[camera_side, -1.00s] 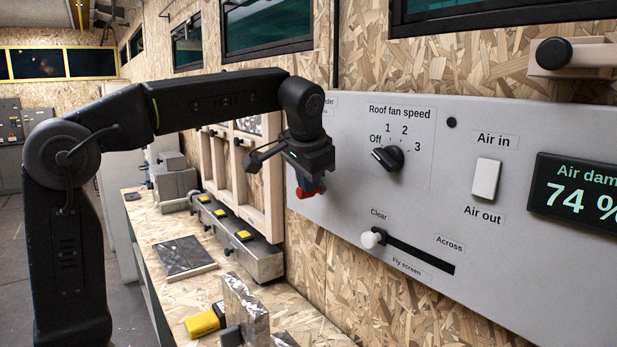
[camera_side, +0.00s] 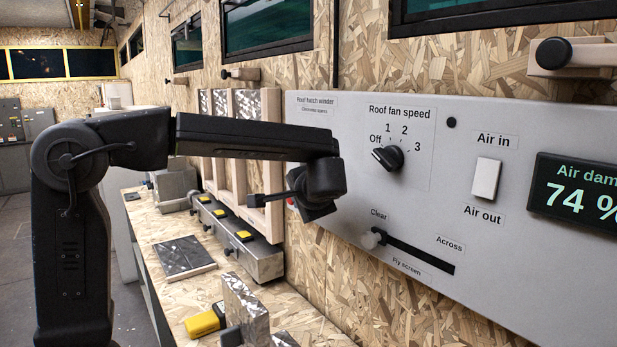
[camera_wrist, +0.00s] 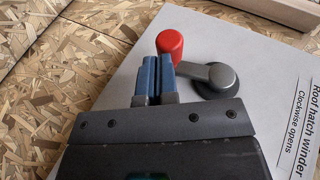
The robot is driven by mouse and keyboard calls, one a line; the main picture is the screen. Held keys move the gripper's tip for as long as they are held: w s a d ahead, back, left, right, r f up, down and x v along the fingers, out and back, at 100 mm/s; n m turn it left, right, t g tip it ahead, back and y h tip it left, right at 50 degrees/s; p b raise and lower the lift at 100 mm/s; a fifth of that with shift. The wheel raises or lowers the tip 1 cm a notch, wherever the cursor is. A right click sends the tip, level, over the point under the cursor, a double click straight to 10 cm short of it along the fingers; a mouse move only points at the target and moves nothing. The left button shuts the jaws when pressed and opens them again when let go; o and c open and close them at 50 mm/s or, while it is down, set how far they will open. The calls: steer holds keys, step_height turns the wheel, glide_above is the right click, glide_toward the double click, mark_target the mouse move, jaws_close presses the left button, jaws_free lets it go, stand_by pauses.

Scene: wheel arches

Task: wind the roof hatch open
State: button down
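The roof hatch winder is a crank with a red knob (camera_wrist: 170,43), a short grey arm (camera_wrist: 190,69) and a round grey hub (camera_wrist: 214,79) on the light grey panel. In the wrist view the knob lies up and left of the hub. My gripper (camera_wrist: 157,60) has its blue fingers close together, with only a thin gap and nothing seen between them. The fingertips are just below the knob in that picture; whether they touch it, I cannot tell. In the side view my gripper (camera_side: 310,200) hides most of the crank, and only a sliver of red shows.
The panel (camera_side: 330,165) also carries a fan speed dial (camera_side: 388,157), a white rocker switch (camera_side: 486,179), a fly screen slider (camera_side: 374,239) and a display (camera_side: 580,196). Wooden framing (camera_side: 268,150) stands left of the panel. A bench (camera_side: 190,288) with several items lies below.

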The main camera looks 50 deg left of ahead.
steer(key=a+y, duration=0.1)
steer(key=a+f+m+y, duration=0.1)
steer(key=y, duration=0.1)
steer(key=a+f+t+y, duration=0.1)
steer(key=y, duration=0.1)
steer(key=shift+a+f, duration=0.1)
steer(key=shift+a, duration=0.05)
steer(key=a+r+m+t+y, duration=0.1)
steer(key=a+m+t+y, duration=0.1)
steer(key=a+y, duration=0.2)
steer(key=shift+a+y, duration=0.3)
steer(key=shift+a, duration=0.75)
